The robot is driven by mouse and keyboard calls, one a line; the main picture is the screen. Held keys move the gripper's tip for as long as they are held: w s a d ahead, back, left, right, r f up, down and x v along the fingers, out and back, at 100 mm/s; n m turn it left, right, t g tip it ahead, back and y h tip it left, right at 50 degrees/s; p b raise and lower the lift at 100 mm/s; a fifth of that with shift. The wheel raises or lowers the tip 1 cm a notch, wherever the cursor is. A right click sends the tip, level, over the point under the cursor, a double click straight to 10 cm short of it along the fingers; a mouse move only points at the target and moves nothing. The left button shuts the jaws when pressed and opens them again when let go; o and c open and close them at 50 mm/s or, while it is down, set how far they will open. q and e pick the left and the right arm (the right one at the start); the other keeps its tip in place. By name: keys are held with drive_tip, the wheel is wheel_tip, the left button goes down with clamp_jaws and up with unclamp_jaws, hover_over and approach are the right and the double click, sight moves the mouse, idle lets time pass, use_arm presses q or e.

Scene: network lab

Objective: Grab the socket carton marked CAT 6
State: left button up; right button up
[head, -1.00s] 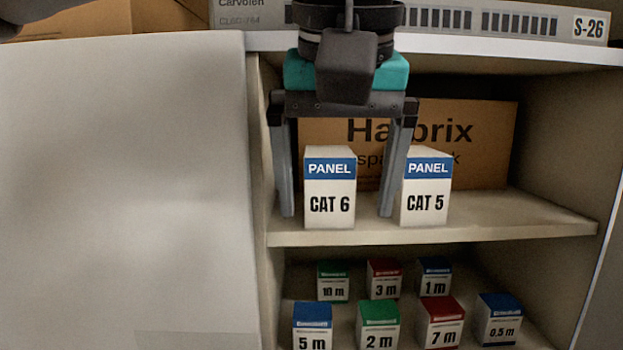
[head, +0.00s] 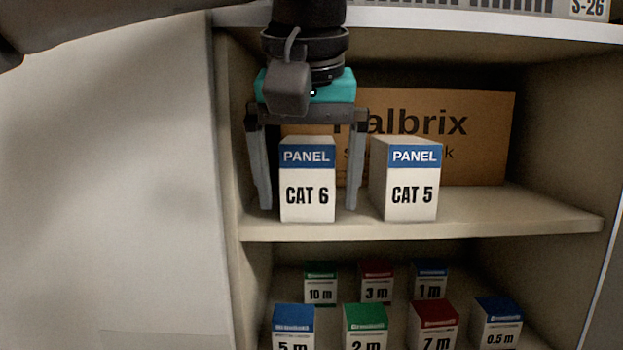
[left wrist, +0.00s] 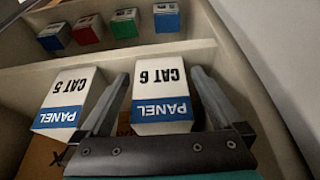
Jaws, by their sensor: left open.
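The CAT 6 carton (head: 307,190), white with a blue PANEL band, stands upright on the shelf (head: 420,228) at the left. It also shows in the left wrist view (left wrist: 160,88), upside down. My left gripper (head: 308,208) is open, with one finger on each side of the CAT 6 carton and visible gaps to it. In the left wrist view the fingers (left wrist: 160,85) also straddle this carton. The similar CAT 5 carton (head: 411,190) stands to the right of it, close to the gripper's right finger. My right gripper is not in view.
A brown Halbrix box (head: 470,140) lies behind the two cartons. Several small length-marked boxes, such as the 7 m box (head: 434,325), stand on the shelf below. A white panel (head: 110,180) borders the shelf at left. Shelf space right of CAT 5 is clear.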

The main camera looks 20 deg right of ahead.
use_arm(q)
drive_tip(key=shift+c, duration=0.4)
drive_tip(key=c, duration=1.5)
